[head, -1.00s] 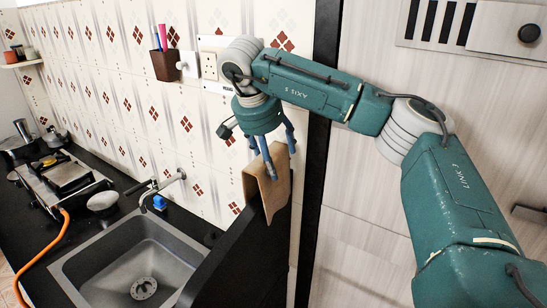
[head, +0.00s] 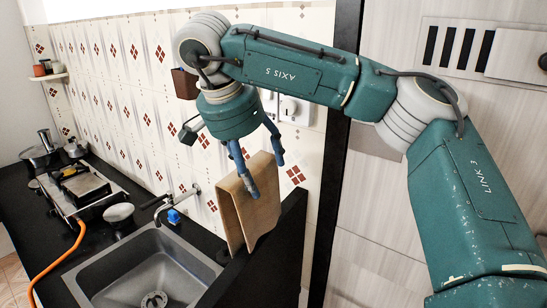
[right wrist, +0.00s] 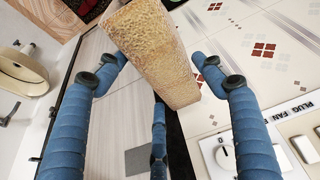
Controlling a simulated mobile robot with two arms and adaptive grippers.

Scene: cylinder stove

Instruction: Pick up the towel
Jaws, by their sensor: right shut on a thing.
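The tan towel (head: 262,208) hangs folded over, its two flaps pointing down, at the upper edge of the black panel (head: 262,275) beside the sink. My right gripper (head: 264,180) is at the towel's top fold from above, its blue fingers shut on it. In the right wrist view the textured towel (right wrist: 155,55) lies between the blue fingers of my right gripper (right wrist: 160,62). The lower ends of the flaps are close to the panel edge; I cannot tell whether they touch it. My left gripper is not in view.
The sink (head: 110,265) with its tap (head: 176,200) is left of the panel. A gas stove (head: 78,188) with an orange hose (head: 55,265) stands farther left. The tiled wall with a switch plate (head: 293,110) is close behind my right gripper.

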